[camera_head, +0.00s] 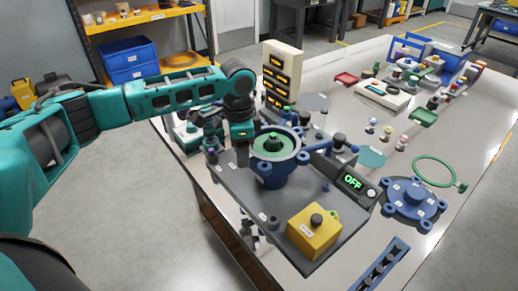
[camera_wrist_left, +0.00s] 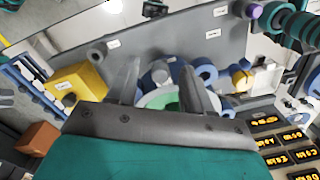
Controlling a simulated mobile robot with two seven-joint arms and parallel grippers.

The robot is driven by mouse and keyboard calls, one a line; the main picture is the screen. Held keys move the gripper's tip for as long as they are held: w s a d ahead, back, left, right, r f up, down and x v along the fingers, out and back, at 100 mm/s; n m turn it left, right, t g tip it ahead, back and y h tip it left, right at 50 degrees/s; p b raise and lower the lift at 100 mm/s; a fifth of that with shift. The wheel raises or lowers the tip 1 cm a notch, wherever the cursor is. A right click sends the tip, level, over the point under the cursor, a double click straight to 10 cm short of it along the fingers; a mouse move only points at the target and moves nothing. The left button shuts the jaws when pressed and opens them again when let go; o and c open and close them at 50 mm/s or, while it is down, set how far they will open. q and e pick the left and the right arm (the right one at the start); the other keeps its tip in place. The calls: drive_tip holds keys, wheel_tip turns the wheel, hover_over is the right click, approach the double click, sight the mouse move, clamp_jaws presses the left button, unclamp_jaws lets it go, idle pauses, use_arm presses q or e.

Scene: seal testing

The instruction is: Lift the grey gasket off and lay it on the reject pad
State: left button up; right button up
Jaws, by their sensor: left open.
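A blue round housing (camera_head: 277,175) stands on a dark grey plate. A pale grey ring, which looks like the gasket (camera_head: 292,153), lies around its top, with a green part (camera_head: 273,141) in the middle. My left gripper (camera_head: 240,140) is at the left side of the housing; its fingers are small and partly hidden in the head view. In the left wrist view its two fingers (camera_wrist_left: 160,78) are apart, with the pale ring and the green part (camera_wrist_left: 165,102) showing between and beyond them. I cannot tell whether they touch the ring. Which surface is the reject pad is unclear. My right gripper is not in view.
A beige display tower (camera_head: 282,75) stands behind.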

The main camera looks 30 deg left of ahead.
use_arm(q)
clamp_jaws()
idle(0.4)
drive_tip(key=shift+r, duration=0.1)
